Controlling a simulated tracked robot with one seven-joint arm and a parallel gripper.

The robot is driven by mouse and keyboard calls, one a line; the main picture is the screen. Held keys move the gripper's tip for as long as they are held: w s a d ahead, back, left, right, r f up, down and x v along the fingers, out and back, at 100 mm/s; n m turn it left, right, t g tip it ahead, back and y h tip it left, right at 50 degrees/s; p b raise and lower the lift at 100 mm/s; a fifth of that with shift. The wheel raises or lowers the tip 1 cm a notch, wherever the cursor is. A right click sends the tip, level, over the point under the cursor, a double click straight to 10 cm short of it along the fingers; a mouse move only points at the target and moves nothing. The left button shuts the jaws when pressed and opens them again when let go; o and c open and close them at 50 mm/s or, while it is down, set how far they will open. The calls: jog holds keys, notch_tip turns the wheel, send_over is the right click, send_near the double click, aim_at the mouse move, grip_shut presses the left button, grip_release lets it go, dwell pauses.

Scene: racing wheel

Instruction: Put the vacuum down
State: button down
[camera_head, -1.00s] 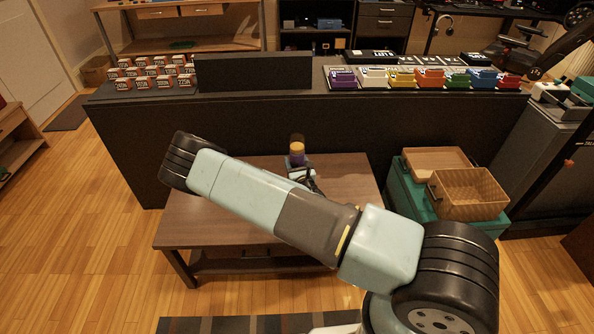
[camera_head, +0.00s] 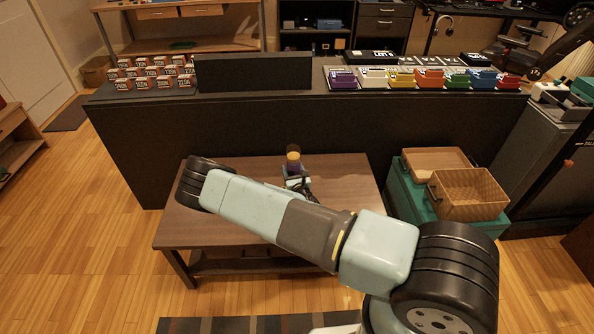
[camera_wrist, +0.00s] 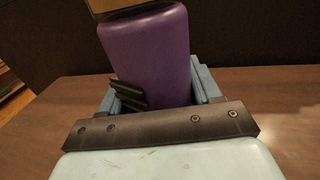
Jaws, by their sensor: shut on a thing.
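The vacuum (camera_wrist: 147,55) has a purple body with a tan band at its upper end in the wrist view, where it stands slightly tilted between my fingers. In the head view, the vacuum's tan and dark upper part (camera_head: 293,157) shows above the far half of the wooden table (camera_head: 345,170). My gripper (camera_head: 298,183) is shut on the vacuum; its blue-grey fingers also flank the body in the wrist view (camera_wrist: 160,92). The vacuum's lower end is hidden by my gripper and arm, so I cannot tell whether it touches the tabletop.
A long dark counter (camera_head: 250,125) stands right behind the table, with rows of small boxes (camera_head: 152,72) and colored items (camera_head: 425,78) on top. Green crates (camera_head: 408,195) with a wicker basket (camera_head: 468,192) stand to the right. The tabletop's right part looks clear.

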jog(key=shift+c, duration=1.1)
grip_release()
jog(key=s+d, duration=0.2)
jog(key=s, duration=1)
